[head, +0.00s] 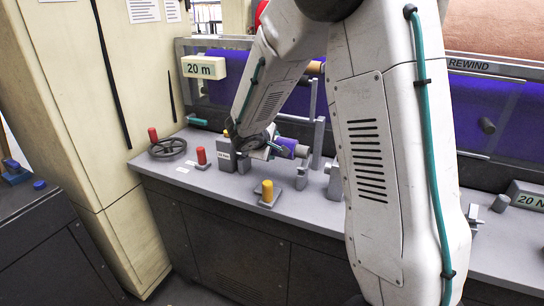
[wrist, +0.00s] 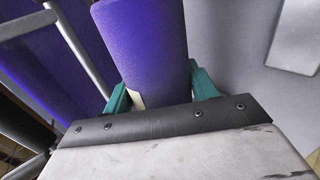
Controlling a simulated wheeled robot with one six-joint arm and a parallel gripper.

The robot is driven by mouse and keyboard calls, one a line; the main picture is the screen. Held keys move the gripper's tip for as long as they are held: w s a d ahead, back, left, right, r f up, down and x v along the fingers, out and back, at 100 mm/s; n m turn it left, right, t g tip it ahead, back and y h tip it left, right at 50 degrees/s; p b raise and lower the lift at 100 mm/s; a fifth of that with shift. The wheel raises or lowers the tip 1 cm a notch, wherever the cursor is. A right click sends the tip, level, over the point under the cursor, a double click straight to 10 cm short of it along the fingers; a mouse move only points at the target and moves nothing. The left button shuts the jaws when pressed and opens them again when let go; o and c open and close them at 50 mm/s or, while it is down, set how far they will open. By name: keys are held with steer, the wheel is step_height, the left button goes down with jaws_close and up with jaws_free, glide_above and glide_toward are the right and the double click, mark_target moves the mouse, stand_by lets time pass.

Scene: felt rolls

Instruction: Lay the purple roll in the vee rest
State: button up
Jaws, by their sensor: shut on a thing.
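The purple roll (wrist: 145,45) is held between the teal fingers of my gripper (wrist: 161,90) in the wrist view. It stretches away from the fingers toward the top edge. In the head view, the roll (head: 287,148) shows small and short above the grey bench, with my gripper (head: 272,149) at its left end. Grey uprights (head: 301,178) stand on the bench just below and right of the roll. They look like part of the vee rest, but my arm hides some of that area and I cannot make out a clear vee. The roll appears apart from them.
A yellow knob (head: 267,190), a red knob (head: 201,156), a handwheel (head: 168,148) and a grey block (head: 225,155) stand on the bench (head: 225,185). Purple felt (head: 228,88) hangs behind. A tall cream cabinet (head: 85,110) is at left.

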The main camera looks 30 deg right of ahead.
steer(key=shift+r, duration=1.65)
